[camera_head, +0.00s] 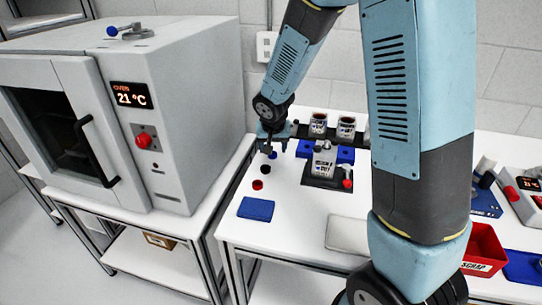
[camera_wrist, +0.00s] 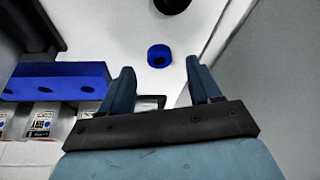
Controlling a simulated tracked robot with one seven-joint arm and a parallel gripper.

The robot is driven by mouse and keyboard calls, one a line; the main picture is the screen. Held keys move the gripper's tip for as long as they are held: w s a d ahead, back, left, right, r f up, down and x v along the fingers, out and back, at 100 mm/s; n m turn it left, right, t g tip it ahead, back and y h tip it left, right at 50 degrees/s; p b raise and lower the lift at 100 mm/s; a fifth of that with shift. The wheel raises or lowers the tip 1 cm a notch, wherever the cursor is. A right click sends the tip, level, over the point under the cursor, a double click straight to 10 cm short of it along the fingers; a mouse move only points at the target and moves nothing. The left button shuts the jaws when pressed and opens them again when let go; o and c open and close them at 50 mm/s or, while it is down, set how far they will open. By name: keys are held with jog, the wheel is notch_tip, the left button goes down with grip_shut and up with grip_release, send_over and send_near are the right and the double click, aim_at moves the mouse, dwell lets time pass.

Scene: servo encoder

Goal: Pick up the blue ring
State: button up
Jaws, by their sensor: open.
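The blue ring (camera_wrist: 159,55) lies on the white table top in the wrist view, with a dark hole in its middle. It sits just beyond the gap between the two fingertips of my gripper (camera_wrist: 160,78), apart from both. My gripper is open and nothing shows between its fingers. In the head view the small blue ring (camera_head: 273,155) is on the table's left part, close below my gripper (camera_head: 268,145).
A blue holder block (camera_wrist: 58,81) with holes lies left of my fingers. Red rings (camera_head: 257,184) and a blue pad (camera_head: 256,208) lie nearer the table's front. An oven (camera_head: 190,110) stands left. A red bin (camera_head: 484,246) is at right.

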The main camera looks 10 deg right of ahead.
aim_at(273, 155)
jog(key=shift+x, duration=1.3)
jog(key=shift+c, duration=0.4)
jog(key=c, duration=1)
